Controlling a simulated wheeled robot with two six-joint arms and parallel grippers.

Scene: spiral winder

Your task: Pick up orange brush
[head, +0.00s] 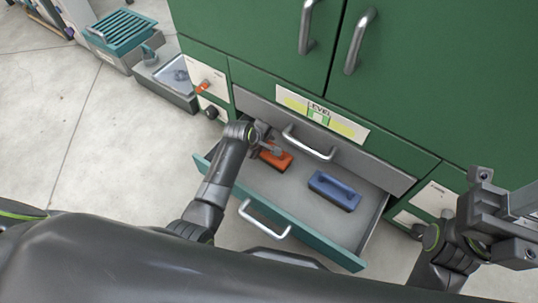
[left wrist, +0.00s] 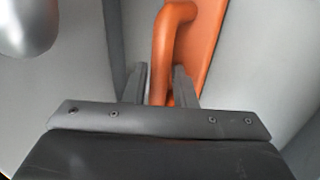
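The orange brush (head: 275,158) lies at the left end of the open drawer (head: 294,206). My left gripper (head: 268,147) reaches down to it. In the left wrist view, the brush's raised handle (left wrist: 162,60) runs between the two fingers of the left gripper (left wrist: 160,85). A narrow gap shows beside the left finger, and the right finger looks very near or touching the handle. The fingers appear open around it. My right gripper (head: 500,218) is at the right edge, away from the drawer, its fingertips not clearly visible.
A blue brush (head: 334,190) lies in the drawer to the right of the orange one. The drawer front has a silver handle (head: 264,220). A closed grey drawer with a handle (head: 309,144) sits just above, under the green cabinet doors (head: 430,80).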

